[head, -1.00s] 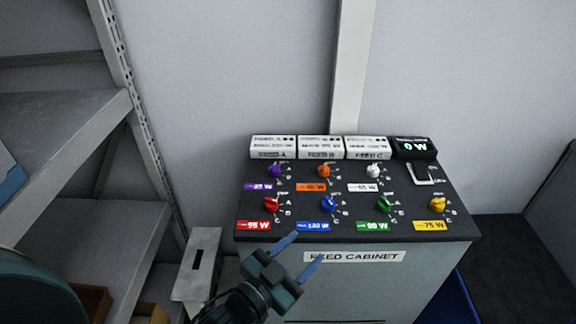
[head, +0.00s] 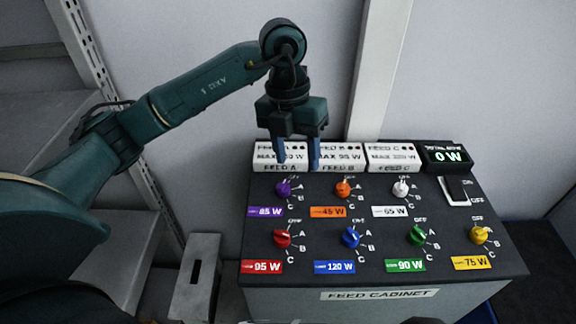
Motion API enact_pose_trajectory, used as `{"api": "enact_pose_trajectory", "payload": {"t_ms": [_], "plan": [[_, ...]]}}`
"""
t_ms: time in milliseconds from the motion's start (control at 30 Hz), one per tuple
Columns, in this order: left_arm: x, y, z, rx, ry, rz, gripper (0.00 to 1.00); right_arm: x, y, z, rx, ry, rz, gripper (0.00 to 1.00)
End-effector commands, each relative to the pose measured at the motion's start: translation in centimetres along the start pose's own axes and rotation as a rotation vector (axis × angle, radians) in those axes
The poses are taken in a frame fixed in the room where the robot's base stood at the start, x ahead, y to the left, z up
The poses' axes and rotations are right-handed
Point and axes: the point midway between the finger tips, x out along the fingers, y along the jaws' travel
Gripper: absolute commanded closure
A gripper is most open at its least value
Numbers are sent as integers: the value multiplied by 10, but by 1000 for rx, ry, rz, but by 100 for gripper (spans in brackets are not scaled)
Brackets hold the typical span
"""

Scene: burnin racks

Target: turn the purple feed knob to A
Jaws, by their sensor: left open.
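The purple feed knob (head: 283,188) is at the back left of the dark panel top (head: 330,262), above a purple 85 W label (head: 265,212). OFF, A, B and C marks lie around its right side. Its exact pointer direction is too small to tell for sure. My left gripper (head: 298,166) is open and empty, with its blue fingers pointing down. In the picture the fingers lie over the FEED A and FEED B boxes, just above and to the right of the purple knob, apart from it. My right gripper is not in view.
Orange (head: 343,188), white (head: 400,188), red (head: 282,239), blue (head: 351,237), green (head: 417,235) and yellow (head: 479,235) knobs share the panel. A display (head: 447,156) reads 0 W, above a switch (head: 457,190). Grey shelving (head: 110,215) stands at the left.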

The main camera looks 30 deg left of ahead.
Motion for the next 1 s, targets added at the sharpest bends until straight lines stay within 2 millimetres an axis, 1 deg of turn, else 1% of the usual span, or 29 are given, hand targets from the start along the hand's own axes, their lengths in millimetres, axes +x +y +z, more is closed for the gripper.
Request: {"api": "enact_pose_trajectory", "payload": {"t_ms": [33,100,167,267,367,600,733,900,1000], "plan": [[-12,14,5,-35,-27,67,49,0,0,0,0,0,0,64],[-21,27,8,-71,-45,130,49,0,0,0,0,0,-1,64],[-24,33,9,-88,-53,157,49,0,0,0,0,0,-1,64],[-19,36,9,-94,-52,168,49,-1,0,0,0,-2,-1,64],[-5,38,10,-92,-50,166,49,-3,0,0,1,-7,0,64],[45,45,12,-91,-49,163,49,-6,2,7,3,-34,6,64],[70,49,13,-90,-49,162,49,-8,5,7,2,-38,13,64],[92,52,15,-88,-53,161,49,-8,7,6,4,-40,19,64],[100,54,15,-88,-52,161,49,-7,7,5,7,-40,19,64]]}}
